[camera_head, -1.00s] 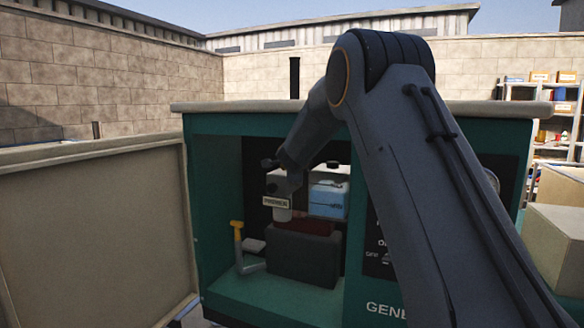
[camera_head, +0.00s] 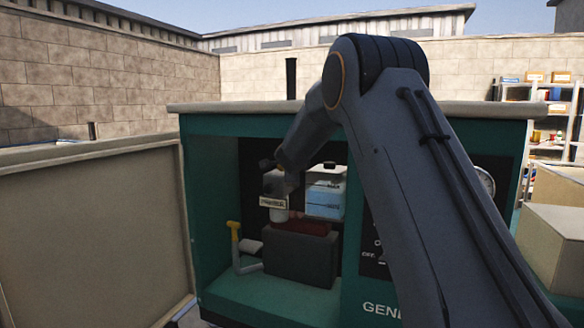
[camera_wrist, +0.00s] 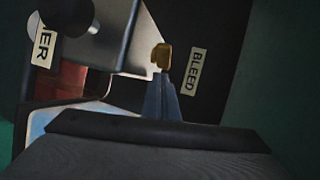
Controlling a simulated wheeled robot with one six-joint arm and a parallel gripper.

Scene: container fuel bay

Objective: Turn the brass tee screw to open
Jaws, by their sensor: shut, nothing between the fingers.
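The brass tee screw (camera_wrist: 161,56) is a small yellow-brown head in the middle of the wrist view, beside the label reading BLEED (camera_wrist: 194,71). My gripper (camera_wrist: 163,78) is shut and empty, seen from behind. Its fingertips are right below the screw head in the wrist view. I cannot tell whether they touch it. In the head view my arm reaches into the open green generator cabinet (camera_head: 210,190), its end close to the primer label (camera_head: 273,202). The screw cannot be made out there.
A metal block with a black round knob (camera_wrist: 75,17) sits close at left in the wrist view. Inside the cabinet are a translucent container with blue liquid (camera_head: 325,200), a dark box (camera_head: 300,257) and a yellow-topped lever (camera_head: 236,240). An open panel (camera_head: 90,230) stands at left.

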